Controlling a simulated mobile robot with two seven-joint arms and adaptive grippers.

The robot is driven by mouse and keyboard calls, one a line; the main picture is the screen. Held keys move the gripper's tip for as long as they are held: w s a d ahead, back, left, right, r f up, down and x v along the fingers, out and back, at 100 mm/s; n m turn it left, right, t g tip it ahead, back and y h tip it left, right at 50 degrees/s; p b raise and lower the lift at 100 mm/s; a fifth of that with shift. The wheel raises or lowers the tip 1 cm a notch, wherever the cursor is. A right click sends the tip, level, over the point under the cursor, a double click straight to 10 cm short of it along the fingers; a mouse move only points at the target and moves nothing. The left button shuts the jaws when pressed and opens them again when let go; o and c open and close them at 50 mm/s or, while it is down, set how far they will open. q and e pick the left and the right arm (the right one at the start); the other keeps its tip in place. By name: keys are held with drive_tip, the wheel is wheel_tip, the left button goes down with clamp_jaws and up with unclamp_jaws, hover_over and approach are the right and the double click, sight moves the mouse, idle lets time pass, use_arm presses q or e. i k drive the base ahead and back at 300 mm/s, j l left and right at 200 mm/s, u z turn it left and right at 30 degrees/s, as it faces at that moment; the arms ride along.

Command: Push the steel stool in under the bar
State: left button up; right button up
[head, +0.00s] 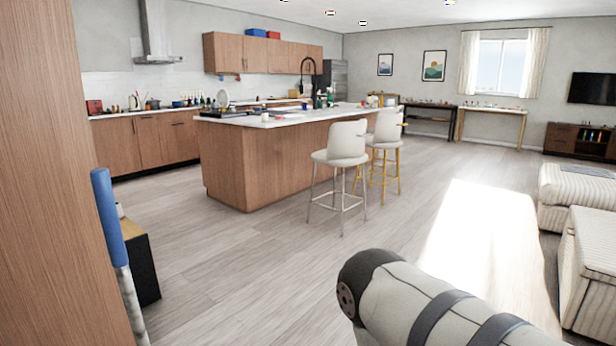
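The steel stool (346,147) has a white padded seat and back and thin silver legs. It stands upright on the floor beside the long side of the island bar (300,134), out from its edge. Behind it stands a similar white stool with gold legs (387,133), closer to the far end of the bar. The bar has a white top and a wood base. I am several steps away from it. Part of my own arm shows at the bottom right. Neither gripper is in view.
A wood panel (62,180) fills the left edge, with a blue-topped pole (107,215) and a dark low cabinet (140,262) beside it. A striped sofa (590,262) stands at the right. The wooden floor (270,275) between me and the stool is clear.

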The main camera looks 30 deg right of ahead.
sight(345, 140)
drive_tip(key=z, duration=1.15)
drive_tip(key=i+z, duration=0.15)
drive_tip(key=i, duration=3.2)
drive_tip(key=i+z, duration=0.1)
drive_tip(key=i, duration=0.55)
drive_tip(key=i+j, duration=0.1)
drive_tip(key=i, duration=0.5)
drive_tip(key=i+j+z, duration=0.15)
drive_tip(key=i, duration=0.5)
drive_tip(key=i+j+z, duration=0.1)
drive_tip(key=i, duration=0.5)
drive_tip(key=i+j, duration=0.5)
drive_tip(key=j, duration=0.25)
